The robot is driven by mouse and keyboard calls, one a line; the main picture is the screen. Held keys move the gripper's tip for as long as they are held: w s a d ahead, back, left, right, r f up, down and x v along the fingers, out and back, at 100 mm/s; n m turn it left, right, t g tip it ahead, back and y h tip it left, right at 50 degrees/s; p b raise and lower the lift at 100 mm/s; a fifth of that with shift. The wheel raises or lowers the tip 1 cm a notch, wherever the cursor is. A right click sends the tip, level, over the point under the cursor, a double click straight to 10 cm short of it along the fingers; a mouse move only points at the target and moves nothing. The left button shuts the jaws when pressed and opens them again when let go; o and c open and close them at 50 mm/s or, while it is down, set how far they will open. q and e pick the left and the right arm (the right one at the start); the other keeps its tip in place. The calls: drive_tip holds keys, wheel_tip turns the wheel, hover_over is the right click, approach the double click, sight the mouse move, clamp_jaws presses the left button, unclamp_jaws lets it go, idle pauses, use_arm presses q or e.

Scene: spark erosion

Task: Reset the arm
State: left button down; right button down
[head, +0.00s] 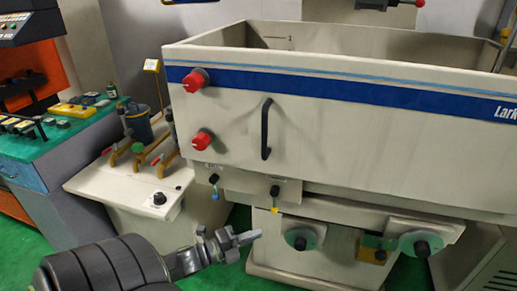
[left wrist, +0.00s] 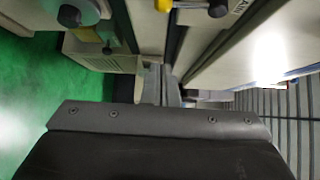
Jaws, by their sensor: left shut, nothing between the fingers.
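My left arm comes in from the bottom left of the head view. My left gripper (head: 252,237) is shut and empty, in front of the lower part of the white machine (head: 350,125). Its closed fingers also show in the left wrist view (left wrist: 162,84), partly hidden by the dark wrist housing. The gripper looks apart from the machine's levers and handwheels. My right gripper is in neither view.
The machine's tank front has red knobs (head: 194,81) and a black handle (head: 266,129). Below are levers and green-rimmed handwheels (head: 305,238). A cream cabinet (head: 130,190) and a green-topped bench (head: 60,140) stand at left. Green floor shows between them.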

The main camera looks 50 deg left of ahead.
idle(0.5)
use_arm(q)
drive_tip(key=s+a+f+n+g+y, duration=0.1)
drive_tip(key=s+f+n+g+y, duration=0.2)
drive_tip(key=f, duration=0.6)
drive_tip(key=s+a+f+n+g+y, duration=0.1)
drive_tip(key=s+f+n+g+y, duration=0.1)
drive_tip(key=s+f+n, duration=0.5)
drive_tip(key=a+f+n+g+y, duration=0.2)
drive_tip(key=f+n, duration=0.1)
drive_tip(key=f, duration=0.7)
drive_tip(key=s+d+f+n+g+h, duration=0.1)
drive_tip(key=s+d+f+n+g, duration=0.3)
drive_tip(key=s+d+f, duration=0.3)
drive_tip(key=s+d+f+n+g, duration=0.4)
drive_tip(key=s+d+f, duration=0.4)
drive_tip(key=s, duration=0.7)
wheel_tip(320, 180, down, 2)
drive_tip(key=shift+d+f+n+g+h, duration=0.1)
drive_tip(key=shift+d+n+g+h, duration=0.2)
drive_tip(key=shift+n+g+h, duration=0.1)
